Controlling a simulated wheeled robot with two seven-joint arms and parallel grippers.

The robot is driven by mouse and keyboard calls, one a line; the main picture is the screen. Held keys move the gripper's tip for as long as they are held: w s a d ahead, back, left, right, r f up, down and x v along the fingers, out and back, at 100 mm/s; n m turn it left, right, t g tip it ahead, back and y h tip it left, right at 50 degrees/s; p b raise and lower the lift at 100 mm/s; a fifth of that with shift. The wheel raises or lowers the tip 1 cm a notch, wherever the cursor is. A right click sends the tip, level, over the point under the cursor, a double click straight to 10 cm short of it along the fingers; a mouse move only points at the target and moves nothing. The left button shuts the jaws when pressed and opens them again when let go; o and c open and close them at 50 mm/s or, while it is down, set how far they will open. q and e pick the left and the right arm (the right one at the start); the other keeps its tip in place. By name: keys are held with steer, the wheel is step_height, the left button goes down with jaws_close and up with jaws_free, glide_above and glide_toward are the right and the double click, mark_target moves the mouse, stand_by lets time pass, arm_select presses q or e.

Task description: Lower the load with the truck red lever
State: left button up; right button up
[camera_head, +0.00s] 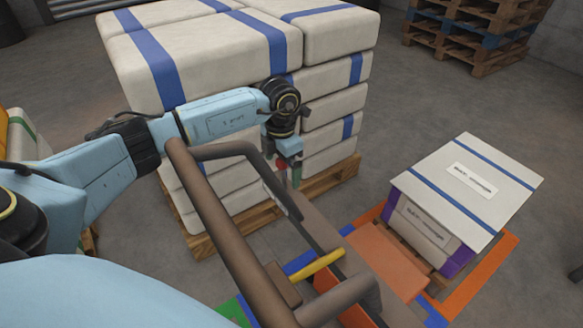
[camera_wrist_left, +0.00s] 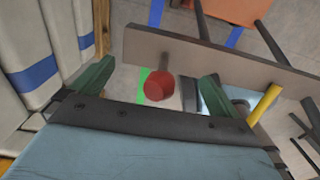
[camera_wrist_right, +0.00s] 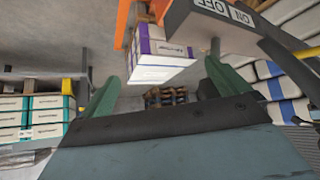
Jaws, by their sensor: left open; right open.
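The red lever (camera_wrist_left: 158,88) has a round red knob on a short stem from the truck's grey-brown bar (camera_wrist_left: 200,58). My left gripper (camera_head: 289,168) is open at the truck's handle (camera_head: 225,225). In the left wrist view its green fingers (camera_wrist_left: 150,86) stand on either side of the red knob, with gaps visible; contact cannot be seen.
A yellow lever (camera_head: 317,264) is beside the truck handle. A tall pallet of white sacks (camera_head: 225,55) stands close behind my left arm. Empty pallets (camera_head: 470,30) are at the back right.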

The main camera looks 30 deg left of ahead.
arm_select(q)
steer(key=shift+r+p, duration=3.3)
steer(key=shift+r, duration=0.7)
